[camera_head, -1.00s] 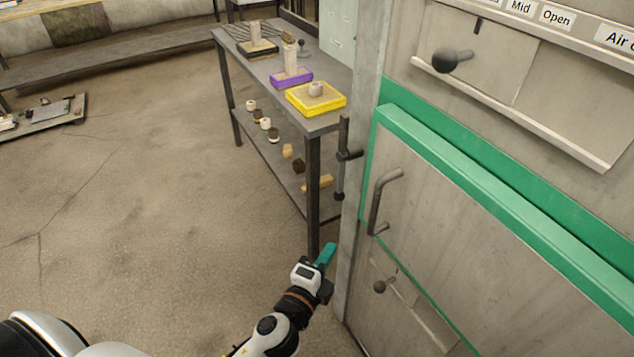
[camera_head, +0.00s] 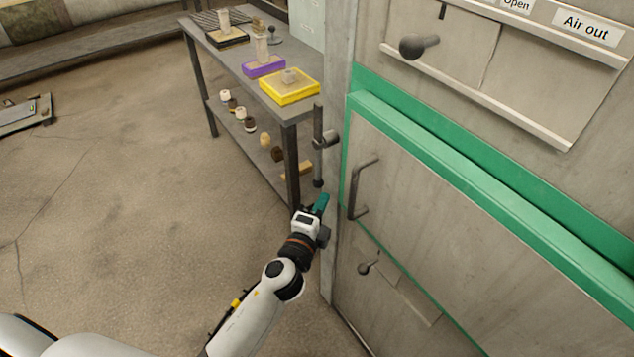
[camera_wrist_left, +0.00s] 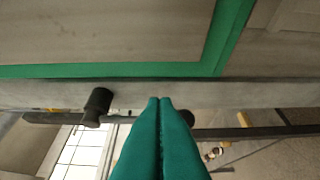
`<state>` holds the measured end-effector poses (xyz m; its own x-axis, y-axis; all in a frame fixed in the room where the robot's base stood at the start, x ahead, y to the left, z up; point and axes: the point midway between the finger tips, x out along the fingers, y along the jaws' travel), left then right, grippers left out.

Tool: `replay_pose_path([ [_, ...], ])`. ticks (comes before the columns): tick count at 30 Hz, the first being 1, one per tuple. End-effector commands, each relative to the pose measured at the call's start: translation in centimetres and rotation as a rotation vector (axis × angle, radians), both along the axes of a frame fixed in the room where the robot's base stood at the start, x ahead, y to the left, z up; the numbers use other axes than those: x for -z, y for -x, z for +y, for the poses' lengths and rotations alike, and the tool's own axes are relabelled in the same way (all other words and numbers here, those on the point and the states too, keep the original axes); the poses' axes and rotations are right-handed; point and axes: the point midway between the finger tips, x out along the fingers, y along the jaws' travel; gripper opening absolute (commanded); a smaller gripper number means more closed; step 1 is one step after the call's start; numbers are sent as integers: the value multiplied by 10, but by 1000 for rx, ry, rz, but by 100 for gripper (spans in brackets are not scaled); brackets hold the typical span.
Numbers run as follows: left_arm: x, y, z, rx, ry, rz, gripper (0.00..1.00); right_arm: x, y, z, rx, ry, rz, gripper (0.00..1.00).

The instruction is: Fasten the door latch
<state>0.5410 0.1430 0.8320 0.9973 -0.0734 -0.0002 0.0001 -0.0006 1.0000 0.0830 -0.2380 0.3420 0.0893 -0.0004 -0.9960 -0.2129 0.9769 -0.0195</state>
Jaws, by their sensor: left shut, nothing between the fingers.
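The closed-looking door (camera_head: 450,230) is a grey panel with a green frame and a dark bar handle (camera_head: 357,190). The door latch (camera_head: 319,150), a dark upright bar with a stubby cylindrical knob, is on the narrow grey post left of the door. My left gripper (camera_head: 321,202) has teal fingers, shut and empty, just below the latch's lower end. In the left wrist view the shut fingers (camera_wrist_left: 160,100) point at the post's edge, with the latch's black knob (camera_wrist_left: 97,107) to their left. Contact with the latch cannot be told. My right gripper is out of view.
A grey table (camera_head: 238,62) with a yellow tray (camera_head: 290,92) and a purple tray (camera_head: 263,68) stands left of the post, close behind the latch. Its lower shelf holds several small pieces. A round knob (camera_head: 413,46) juts out above the door. Open floor lies left.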

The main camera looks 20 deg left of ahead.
Motion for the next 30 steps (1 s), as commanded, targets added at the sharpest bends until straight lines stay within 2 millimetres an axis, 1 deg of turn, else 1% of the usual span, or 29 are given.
replay_pose_path([
  [1,-2,-12,-1,0,-1,-2,0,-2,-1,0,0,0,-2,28],
  [3,-2,-25,0,-1,-2,-2,0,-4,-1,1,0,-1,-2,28],
  [6,-2,-35,12,-1,-2,-1,0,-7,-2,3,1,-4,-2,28],
  [10,0,-45,21,0,0,0,0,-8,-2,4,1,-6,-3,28],
  [15,0,-49,25,1,0,1,0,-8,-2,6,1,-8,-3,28],
  [24,1,-49,25,0,0,0,0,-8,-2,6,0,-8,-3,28],
  [27,2,-49,25,0,-6,-4,0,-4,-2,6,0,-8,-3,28],
  [30,5,-51,27,0,-20,-16,0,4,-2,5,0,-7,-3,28],
])
